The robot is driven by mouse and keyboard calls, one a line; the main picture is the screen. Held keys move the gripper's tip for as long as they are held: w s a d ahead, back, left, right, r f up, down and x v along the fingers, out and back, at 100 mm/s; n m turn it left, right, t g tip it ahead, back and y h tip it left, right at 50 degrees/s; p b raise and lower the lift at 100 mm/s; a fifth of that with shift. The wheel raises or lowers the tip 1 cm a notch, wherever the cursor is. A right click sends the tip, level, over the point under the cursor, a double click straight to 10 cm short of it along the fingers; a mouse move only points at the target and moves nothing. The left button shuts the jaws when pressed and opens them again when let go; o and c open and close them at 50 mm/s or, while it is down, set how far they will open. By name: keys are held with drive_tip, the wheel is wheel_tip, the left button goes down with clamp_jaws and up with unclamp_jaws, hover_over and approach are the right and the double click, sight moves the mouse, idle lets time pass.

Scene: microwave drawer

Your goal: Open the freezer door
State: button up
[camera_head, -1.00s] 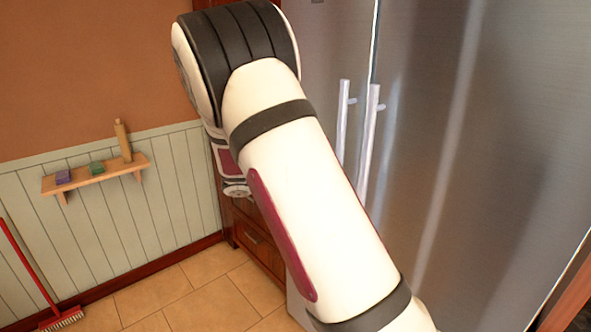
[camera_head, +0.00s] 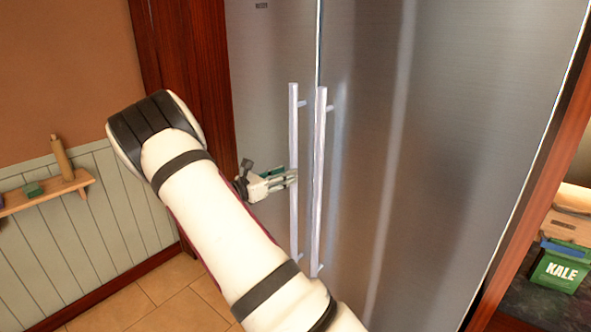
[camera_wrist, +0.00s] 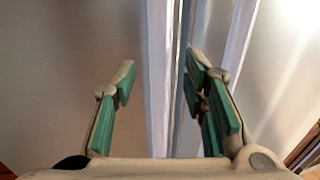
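A tall steel fridge-freezer shows two doors, a left door (camera_head: 262,60) and a right door (camera_head: 440,130), both shut along a vertical seam. Each has a long upright bar handle beside the seam: the left handle (camera_head: 294,130) and the right handle (camera_head: 320,150). My gripper (camera_head: 289,178) is at the left handle, about mid-height. In the wrist view my gripper (camera_wrist: 160,68) is open, with green-padded fingers apart. The left handle (camera_wrist: 157,110) shows in the gap between them, and the right handle (camera_wrist: 238,45) lies beyond the right finger. I cannot tell whether either finger touches a handle.
A dark wood panel (camera_head: 185,60) stands left of the fridge. A small wall shelf (camera_head: 45,195) is at the far left. Tiled floor (camera_head: 150,300) shows at lower left.

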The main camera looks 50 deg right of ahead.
drive_tip(key=shift+s+d+p, duration=0.15)
drive_tip(key=shift+d, duration=0.95)
drive_tip(key=shift+s+d+p, duration=0.1)
drive_tip(key=shift+d+p, duration=0.05)
drive_tip(key=shift+d, duration=0.9)
clamp_jaws()
